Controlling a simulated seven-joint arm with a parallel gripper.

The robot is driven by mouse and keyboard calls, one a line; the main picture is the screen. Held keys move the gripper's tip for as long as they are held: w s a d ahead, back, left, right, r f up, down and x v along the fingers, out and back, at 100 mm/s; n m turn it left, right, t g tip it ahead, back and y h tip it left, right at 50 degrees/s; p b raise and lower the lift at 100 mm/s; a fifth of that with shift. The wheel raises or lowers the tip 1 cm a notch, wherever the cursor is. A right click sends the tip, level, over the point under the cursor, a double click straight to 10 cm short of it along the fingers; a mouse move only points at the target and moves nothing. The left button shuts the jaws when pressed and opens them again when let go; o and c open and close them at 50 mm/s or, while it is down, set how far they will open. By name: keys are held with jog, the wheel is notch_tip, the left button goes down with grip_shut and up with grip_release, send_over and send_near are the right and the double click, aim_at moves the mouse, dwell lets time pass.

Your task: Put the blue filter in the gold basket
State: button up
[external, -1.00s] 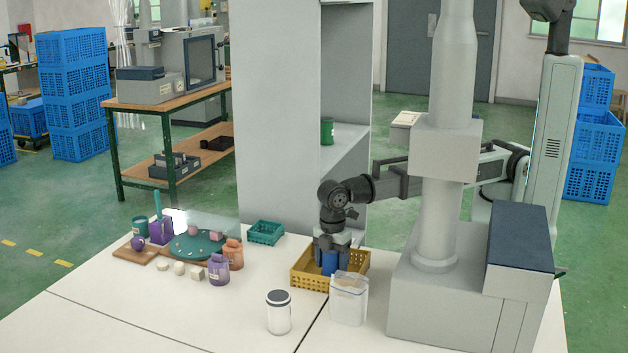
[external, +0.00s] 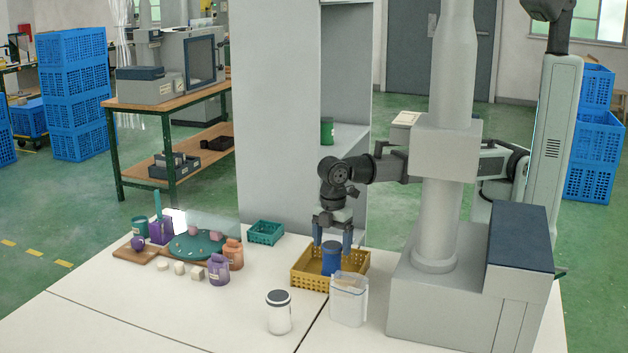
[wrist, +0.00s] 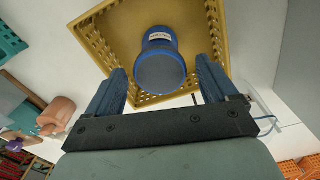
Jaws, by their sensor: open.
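The blue filter (external: 331,257) is a short blue cylinder with a pale label. It stands inside the gold basket (external: 309,283), on the basket's floor. In the wrist view the filter (wrist: 160,62) shows ahead of the fingers, with the gold basket's wall (wrist: 88,38) around it. My gripper (external: 333,248) is open above the basket, its fingers apart on either side of the filter's top. In the wrist view my gripper (wrist: 160,82) has clear gaps between both fingers and the filter, and holds nothing.
A clear container (external: 348,300) stands just in front of the basket, and a white jar (external: 279,312) is to its left. A small green basket (external: 265,232) is behind left. Purple and orange bottles and a teal palette (external: 196,245) sit further left. The front left table is clear.

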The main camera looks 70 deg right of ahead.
jog(key=shift+r, duration=2.85)
jog(key=shift+o, duration=0.5)
